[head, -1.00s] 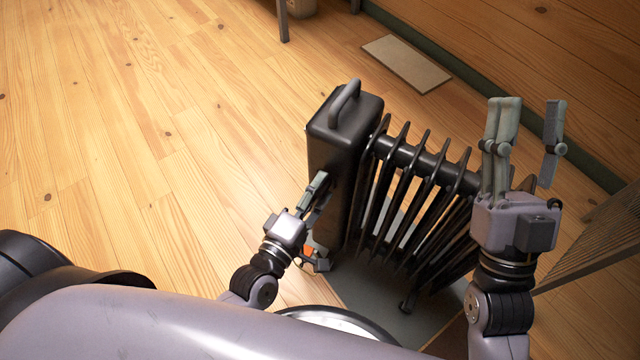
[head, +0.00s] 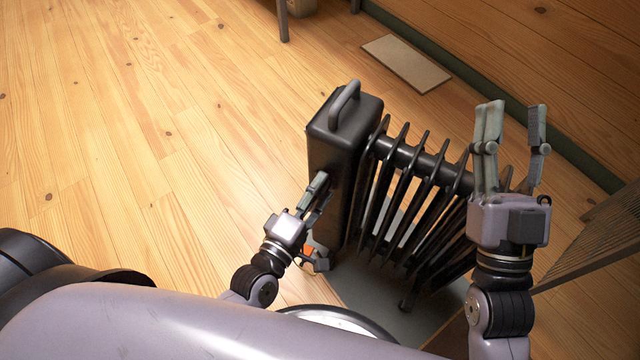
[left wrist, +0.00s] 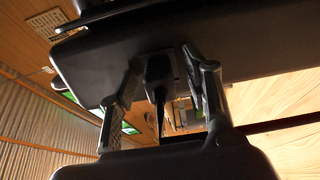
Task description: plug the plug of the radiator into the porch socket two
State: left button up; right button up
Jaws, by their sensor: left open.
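The black radiator (head: 345,135) stands upright on the floor, with a handle on top and fins to the right. My left gripper (head: 320,222) is at the lower left side of its end box. In the left wrist view the gripper (left wrist: 163,85) is open. A dark plug-like piece with a cord (left wrist: 158,72) sits between the fingers, against the dark box; I cannot tell whether they touch it. My right gripper (head: 513,108) is open and empty, pointing up over the right end of the fins. I cannot make out porch socket two.
A grey mat (head: 350,285) lies under the radiator. A flat beige panel (head: 406,63) lies by the far wall. A ribbed grey panel (head: 600,235) is at the right. The wooden floor on the left (head: 120,150) is clear.

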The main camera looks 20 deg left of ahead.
jog(key=shift+w+r, duration=0.1)
jog(key=shift+r, duration=0.1)
dwell(0.4)
jog(key=shift+w+f+g, duration=0.3)
jog(key=shift+f+g, duration=0.05)
jog(key=shift+f, duration=0.2)
jog(key=shift+w+f+g, duration=0.3)
jog(key=shift+f+g, duration=0.05)
jog(key=shift+f, duration=0.2)
pick_arm(q)
jog(key=shift+c, duration=0.5)
grip_shut()
pick_arm(e)
jog(key=shift+r, duration=0.1)
pick_arm(q)
jog(key=shift+s+p, duration=0.15)
jog(key=shift+p, duration=0.15)
